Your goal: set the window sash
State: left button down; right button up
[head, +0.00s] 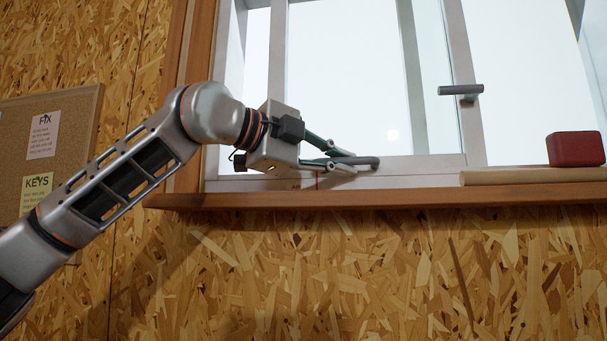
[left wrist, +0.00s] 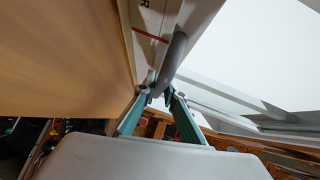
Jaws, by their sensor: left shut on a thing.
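The window sash (head: 445,160) is a white-framed pane in the window. A grey handle (head: 461,90) stands out from its right upright. A second grey bar handle (head: 370,162) lies low at the bottom rail, and it also shows in the left wrist view (left wrist: 177,52). My left gripper (head: 348,163) is shut on this lower handle, its green fingers (left wrist: 156,94) at the handle's near end. A thin red line (head: 317,180) marks the lower frame left of the handle, and it also shows in the left wrist view (left wrist: 150,36). My right gripper is not in view.
A wooden sill (head: 400,197) runs below the window. A red block (head: 576,149) and a pale wooden strip (head: 530,176) lie on its right part. A corkboard (head: 75,115) with notes hangs at left. The chipboard wall below is clear.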

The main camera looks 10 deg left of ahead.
aim_at(399, 158)
pick_arm(q)
jog(key=d+b, duration=0.1)
jog(key=d, duration=1)
jog(key=shift+f, duration=0.1)
jog(key=shift+a, duration=0.1)
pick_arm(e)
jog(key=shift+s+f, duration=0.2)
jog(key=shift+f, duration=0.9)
pick_arm(q)
jog(key=c, duration=2.1)
grip_release()
jog(key=shift+a, duration=0.15)
jog(key=shift+s+a, duration=0.25)
jog(key=shift+s, duration=0.05)
jog(key=v, duration=1.1)
